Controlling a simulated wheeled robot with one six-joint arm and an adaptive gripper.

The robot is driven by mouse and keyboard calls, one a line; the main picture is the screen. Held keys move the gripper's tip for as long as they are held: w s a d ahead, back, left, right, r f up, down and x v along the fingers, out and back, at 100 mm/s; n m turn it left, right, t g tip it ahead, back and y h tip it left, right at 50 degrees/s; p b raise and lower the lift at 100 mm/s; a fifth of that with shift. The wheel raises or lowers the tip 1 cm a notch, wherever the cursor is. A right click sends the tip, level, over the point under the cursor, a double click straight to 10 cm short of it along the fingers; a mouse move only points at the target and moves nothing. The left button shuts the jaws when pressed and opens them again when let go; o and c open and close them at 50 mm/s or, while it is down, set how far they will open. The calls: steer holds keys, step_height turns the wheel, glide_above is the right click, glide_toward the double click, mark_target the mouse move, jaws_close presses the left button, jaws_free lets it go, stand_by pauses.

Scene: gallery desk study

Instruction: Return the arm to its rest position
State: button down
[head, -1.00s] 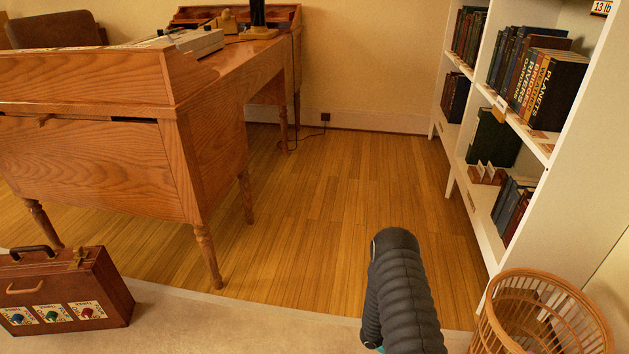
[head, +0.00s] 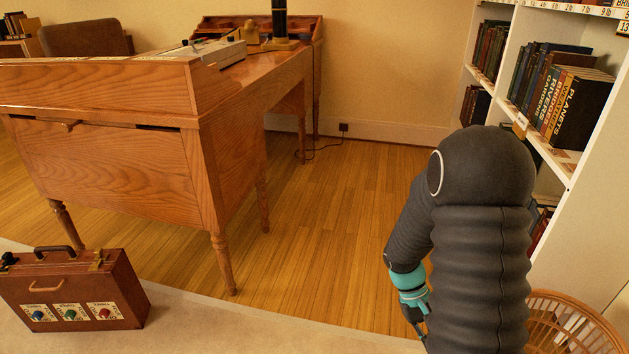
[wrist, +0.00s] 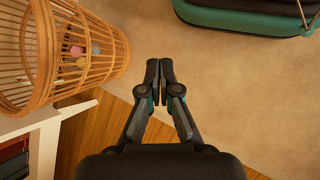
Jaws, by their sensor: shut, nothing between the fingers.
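My arm rises dark and ribbed at the right of the head view, bent over, with a teal band near its wrist. My gripper (wrist: 159,88) shows in the wrist view, pointing away from the camera over the carpet edge. Its fingertips are together and hold nothing. In the head view only a small part of the gripper shows beside the arm, low in the picture; its fingertips are hard to make out there.
A wicker basket (head: 574,318) stands at the lower right, close to my arm; it also shows in the wrist view (wrist: 108,48). A white bookshelf (head: 548,150) is behind my arm. A wooden desk (head: 115,170) and a brown case (head: 90,283) stand left. Floor (head: 335,230) between is clear.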

steer(key=s+a+r+t+y, duration=0.1)
steer(key=s+a+r+t, duration=0.2)
steer(key=r, duration=0.7)
steer(key=s+a+r+m+t+y+p, duration=0.1)
steer(key=s+a+r+t, duration=0.2)
steer(key=r, duration=0.7)
steer(key=s+a+r+t+y+p, duration=0.1)
steer(key=s+a+r+t, duration=0.3)
steer(key=r, duration=0.5)
steer(key=shift+a+r+t+y, duration=0.4)
steer(key=shift+t+y, duration=0.2)
steer(key=shift+t, duration=0.1)
